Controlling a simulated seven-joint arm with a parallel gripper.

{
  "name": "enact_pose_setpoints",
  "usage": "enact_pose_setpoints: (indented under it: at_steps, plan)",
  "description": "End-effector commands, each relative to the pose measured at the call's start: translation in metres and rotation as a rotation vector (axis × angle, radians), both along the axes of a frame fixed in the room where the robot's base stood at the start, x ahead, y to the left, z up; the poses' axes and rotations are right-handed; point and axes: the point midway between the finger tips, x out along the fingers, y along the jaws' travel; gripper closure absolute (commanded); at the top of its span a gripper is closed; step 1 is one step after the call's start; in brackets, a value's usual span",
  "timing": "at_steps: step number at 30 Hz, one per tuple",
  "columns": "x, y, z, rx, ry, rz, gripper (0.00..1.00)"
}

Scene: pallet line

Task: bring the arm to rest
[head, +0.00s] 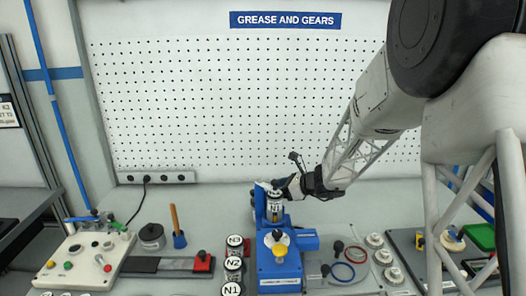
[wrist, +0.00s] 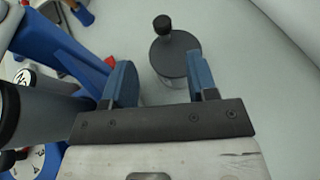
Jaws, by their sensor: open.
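My arm reaches in from the upper right in the head view. My gripper (head: 287,186) is at the top of the blue press (head: 278,262), close beside a can labelled N1 (head: 274,208) that stands in it. In the wrist view my gripper (wrist: 163,78) has its two blue fingers apart with nothing gripped between them. A grey lidded pot with a black knob (wrist: 174,56) shows beyond the fingers, lower down. Whether a finger touches the can cannot be told.
Black-lidded cans N3, N2 and N1 (head: 232,264) stand in a row left of the press. A control box (head: 85,262) and a wood-handled tool (head: 177,228) are further left. Rings (head: 343,272) and a tray with a green box (head: 481,236) lie right. A pegboard (head: 230,110) stands behind.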

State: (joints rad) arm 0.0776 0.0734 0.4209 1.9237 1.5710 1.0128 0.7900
Motion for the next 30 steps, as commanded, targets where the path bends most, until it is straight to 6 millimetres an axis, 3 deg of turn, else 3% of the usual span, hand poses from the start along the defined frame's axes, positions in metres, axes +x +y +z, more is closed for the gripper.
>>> enact_pose_setpoints:
  at_steps: [8, 17, 23, 30]
  plan:
    - [-0.023, -0.021, 0.02, -0.096, -0.032, 0.032, 0.47]
    - [-0.069, -0.045, 0.05, -0.273, -0.103, 0.117, 0.47]
    - [-0.114, -0.045, 0.07, -0.418, -0.192, 0.252, 0.47]
    - [-0.185, -0.038, 0.09, -0.616, -0.337, 0.488, 0.47]
